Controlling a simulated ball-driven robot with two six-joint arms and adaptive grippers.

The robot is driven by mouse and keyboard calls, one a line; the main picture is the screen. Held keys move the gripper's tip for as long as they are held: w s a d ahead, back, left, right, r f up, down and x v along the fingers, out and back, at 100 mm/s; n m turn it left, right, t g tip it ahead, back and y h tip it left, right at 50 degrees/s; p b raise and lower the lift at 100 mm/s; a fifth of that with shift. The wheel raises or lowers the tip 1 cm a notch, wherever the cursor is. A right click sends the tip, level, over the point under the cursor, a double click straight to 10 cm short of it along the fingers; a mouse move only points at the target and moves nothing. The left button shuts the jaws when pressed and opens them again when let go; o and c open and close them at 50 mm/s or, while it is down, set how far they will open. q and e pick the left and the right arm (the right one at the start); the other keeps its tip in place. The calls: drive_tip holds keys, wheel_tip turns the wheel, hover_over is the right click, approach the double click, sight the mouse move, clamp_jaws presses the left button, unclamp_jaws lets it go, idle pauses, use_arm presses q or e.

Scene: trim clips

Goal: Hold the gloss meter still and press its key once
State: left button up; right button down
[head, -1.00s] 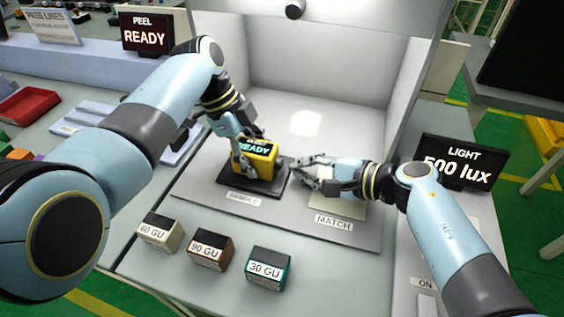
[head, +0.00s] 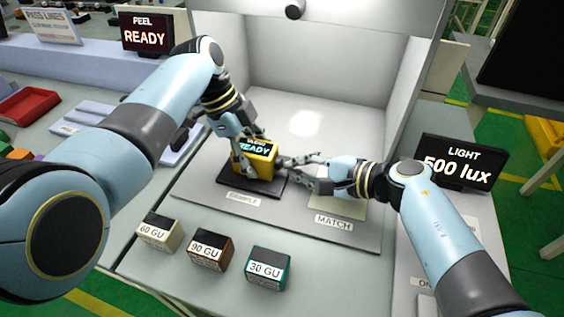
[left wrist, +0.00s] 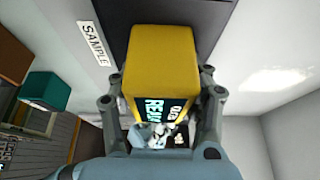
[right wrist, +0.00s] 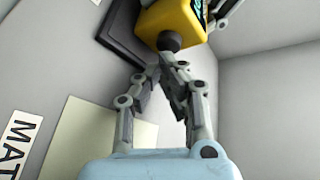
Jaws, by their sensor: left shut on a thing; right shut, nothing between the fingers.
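The yellow gloss meter (head: 257,163) stands on the dark pad marked SAMPLE (head: 249,187), its display reading READY. My left gripper (left wrist: 161,95) is shut on the meter, one finger on each side. In the right wrist view a dark round key (right wrist: 170,41) sticks out of the meter's side. My right gripper (right wrist: 168,62) is shut and empty, its fingertips right at the key; I cannot tell whether the key is pushed in. In the head view the right fingertips (head: 286,162) meet the meter's right side.
A pale plate (head: 345,207) marked MATCH lies under my right gripper. Three blocks stand in front: 60 GU (head: 160,232), 90 GU (head: 210,249) and 30 GU (head: 268,268). The light booth's walls (head: 320,60) close off the back. A sign (head: 459,165) reads 500 lux.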

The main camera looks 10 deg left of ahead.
drive_tip(key=shift+w+a+r, duration=0.1)
drive_tip(key=shift+w+a, duration=0.05)
drive_tip(key=shift+a, duration=0.45)
drive_tip(key=shift+w+a+r, duration=0.15)
drive_tip(key=shift+a, duration=0.05)
idle(0.7)
drive_tip(key=shift+d, duration=0.15)
drive_tip(key=shift+s+d, duration=0.3)
drive_tip(key=shift+d, duration=0.5)
drive_tip(key=shift+d, duration=0.15)
drive_tip(key=shift+s+d, duration=0.25)
drive_tip(key=shift+d, duration=0.95)
drive_tip(key=shift+s+d, duration=0.25)
drive_tip(key=shift+d, duration=0.95)
